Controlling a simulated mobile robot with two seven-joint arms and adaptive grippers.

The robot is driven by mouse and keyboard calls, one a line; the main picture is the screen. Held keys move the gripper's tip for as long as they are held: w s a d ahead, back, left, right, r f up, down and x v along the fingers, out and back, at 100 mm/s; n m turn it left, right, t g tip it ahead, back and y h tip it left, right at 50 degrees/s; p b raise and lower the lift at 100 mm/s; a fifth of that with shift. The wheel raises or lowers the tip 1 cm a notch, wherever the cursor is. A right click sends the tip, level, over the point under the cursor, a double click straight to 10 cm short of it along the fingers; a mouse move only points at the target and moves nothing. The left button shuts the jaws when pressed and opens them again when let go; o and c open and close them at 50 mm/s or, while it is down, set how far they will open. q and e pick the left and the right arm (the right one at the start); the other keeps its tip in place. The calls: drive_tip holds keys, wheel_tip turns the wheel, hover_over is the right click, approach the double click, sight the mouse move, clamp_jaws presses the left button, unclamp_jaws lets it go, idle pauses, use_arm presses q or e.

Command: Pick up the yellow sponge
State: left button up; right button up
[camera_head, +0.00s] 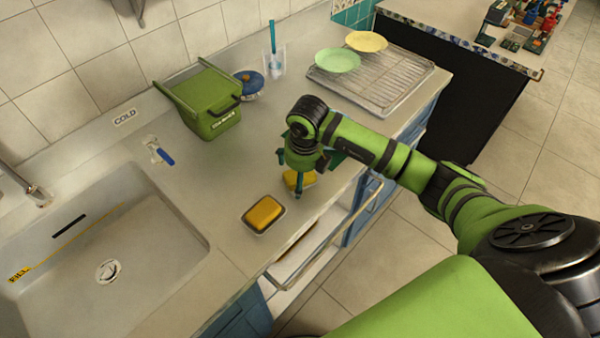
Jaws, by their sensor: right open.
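A yellow block (300,179) that looks like the sponge lies on the counter near its front edge, partly hidden by my right gripper. My right gripper (291,178) is open and points down over this block, with one dark teal finger in front of it. I cannot tell whether the fingers touch it. A second yellow-orange block (264,213) sits in a small shallow dish just to the left and nearer. My left gripper is not in view.
A sink (105,250) is at left. A green bin (205,103), a blue-lidded jar (249,84) and a cup with a blue brush (273,58) stand behind. A rack with plates (340,60) is at the back right. An open drawer (310,235) juts out below the counter edge.

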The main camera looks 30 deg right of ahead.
drive_tip(key=shift+f, duration=0.4)
drive_tip(key=c, duration=1.3)
drive_tip(key=shift+c, duration=0.2)
drive_tip(key=shift+w+r+b, duration=0.1)
drive_tip(key=shift+r+b, duration=0.2)
drive_tip(key=shift+r, duration=0.3)
wheel_tip(320, 180, up, 3)
drive_tip(key=shift+f+b, duration=0.1)
drive_tip(key=shift+b, duration=0.55)
drive_tip(key=s+d+r+b, duration=0.3)
drive_tip(key=s+d+r, duration=0.2)
drive_tip(key=d, duration=0.5)
drive_tip(key=shift+d+r+b, duration=0.25)
drive_tip(key=shift+r+b, duration=0.1)
drive_tip(key=shift+r, duration=0.7)
drive_tip(key=shift+s, duration=0.1)
